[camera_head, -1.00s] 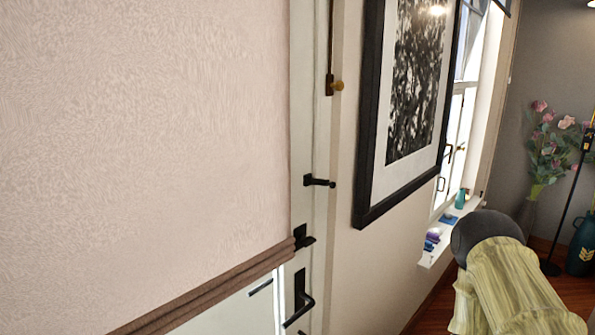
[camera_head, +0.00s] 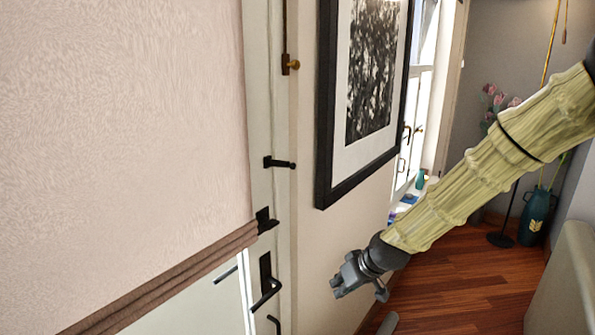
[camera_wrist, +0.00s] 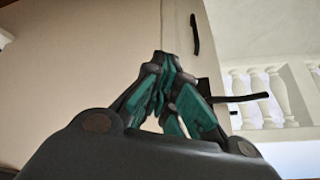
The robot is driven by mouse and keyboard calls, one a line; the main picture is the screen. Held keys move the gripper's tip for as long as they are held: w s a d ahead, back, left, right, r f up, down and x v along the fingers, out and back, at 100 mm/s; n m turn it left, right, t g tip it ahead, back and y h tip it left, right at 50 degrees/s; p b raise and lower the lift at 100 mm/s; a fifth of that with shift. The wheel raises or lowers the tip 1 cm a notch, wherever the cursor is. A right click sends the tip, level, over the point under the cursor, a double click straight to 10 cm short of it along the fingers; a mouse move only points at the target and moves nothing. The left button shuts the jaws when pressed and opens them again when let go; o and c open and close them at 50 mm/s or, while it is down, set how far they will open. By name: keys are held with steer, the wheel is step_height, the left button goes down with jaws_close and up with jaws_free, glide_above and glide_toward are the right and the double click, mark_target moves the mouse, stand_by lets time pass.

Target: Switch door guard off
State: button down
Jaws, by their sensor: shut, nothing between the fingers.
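A black bar-like fitting (camera_head: 280,162) sticks out to the right from the white door frame (camera_head: 262,120) in the head view. It looks like the door guard, but I cannot be sure. My gripper (camera_head: 340,285) is below it and to its right, in front of the cream wall and apart from the door. In the wrist view the fingers of my gripper (camera_wrist: 163,60) meet at their tips, shut and empty. A dark bar-shaped handle (camera_wrist: 242,98) shows behind the fingers there, with a second dark bar (camera_wrist: 195,35) above it.
A black lever handle (camera_head: 267,290) is low on the door. A brass knob (camera_head: 291,65) is high on the frame. A framed picture (camera_head: 325,110) hangs to the right. White balusters (camera_wrist: 272,95) show in the wrist view.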

steer(key=w+a+r+n+t+y, duration=0.1)
steer(key=r+n, duration=0.1)
steer(key=r, duration=1.2)
steer(key=w+a+r+n+t+y+b, duration=0.1)
steer(key=a+r+n+y, duration=0.1)
steer(key=r, duration=1.3)
steer(key=w+a+r+n+y, duration=0.1)
steer(key=r+n, duration=0.1)
steer(key=r, duration=1.2)
steer(key=p, duration=0.4)
glide_toward(283, 165)
steer(key=w+a+r, duration=0.2)
steer(key=w, duration=0.1)
steer(key=shift+w+a+r, duration=0.1)
steer(key=shift+w+a, duration=0.1)
steer(key=shift+a, duration=0.05)
steer(key=shift+w+a+f, duration=0.1)
steer(key=shift+w+f, duration=0.05)
steer(key=shift+f, duration=0.85)
steer(key=shift+w+a+f+p, duration=0.15)
steer(key=shift+f+p, duration=0.25)
steer(key=shift+f, duration=0.5)
